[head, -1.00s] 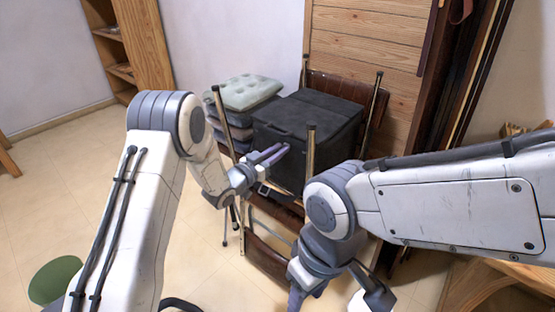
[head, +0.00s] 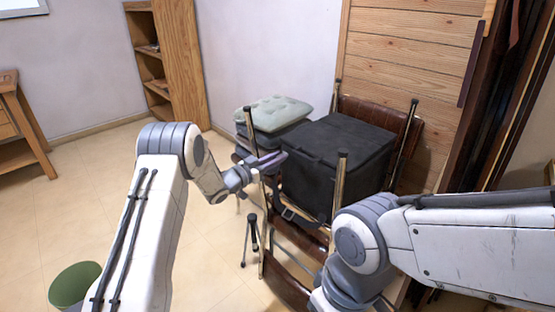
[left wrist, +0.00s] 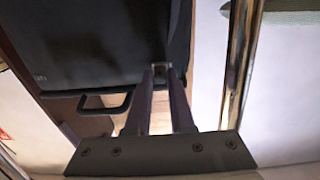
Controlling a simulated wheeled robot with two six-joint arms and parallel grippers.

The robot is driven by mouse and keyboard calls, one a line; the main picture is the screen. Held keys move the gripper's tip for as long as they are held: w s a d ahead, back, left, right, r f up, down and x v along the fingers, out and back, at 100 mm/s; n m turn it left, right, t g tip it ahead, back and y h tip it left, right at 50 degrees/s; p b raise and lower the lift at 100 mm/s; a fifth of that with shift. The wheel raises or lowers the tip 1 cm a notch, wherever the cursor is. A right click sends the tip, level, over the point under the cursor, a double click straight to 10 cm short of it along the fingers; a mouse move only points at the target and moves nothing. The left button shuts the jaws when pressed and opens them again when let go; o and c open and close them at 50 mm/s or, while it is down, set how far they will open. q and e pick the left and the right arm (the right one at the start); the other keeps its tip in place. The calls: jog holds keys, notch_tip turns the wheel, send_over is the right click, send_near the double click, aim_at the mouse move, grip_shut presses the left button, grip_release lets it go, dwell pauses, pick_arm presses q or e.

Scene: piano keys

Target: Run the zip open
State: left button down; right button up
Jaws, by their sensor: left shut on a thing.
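A black soft case (head: 335,165) with a flat lid rests on a stack of upturned chairs. My left gripper (head: 280,158) is at the upper left edge of the case in the head view. In the left wrist view, the two fingers (left wrist: 162,72) are shut on a small zip pull (left wrist: 160,68) at the edge of the case (left wrist: 90,45). A dark carry handle (left wrist: 105,102) hangs beside the fingers there. The zip line itself is too dark to make out. My right arm comes in from the right, and its gripper is below the frame.
Metal chair legs (head: 340,185) stand close around the case. Grey-green cushions (head: 272,113) are stacked behind it at the left. A green bin (head: 73,286) is on the floor at lower left. A shelf (head: 165,60) stands at the back. The floor at left is mostly clear.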

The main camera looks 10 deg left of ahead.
pick_arm(q)
jog(key=c, duration=0.8)
grip_release()
jog(key=shift+w+a, duration=0.15)
jog(key=shift+a, duration=0.05)
jog(key=p+v, duration=0.1)
jog(key=v, duration=0.9)
jog(key=shift+s+a, duration=0.1)
jog(key=shift+s, duration=0.1)
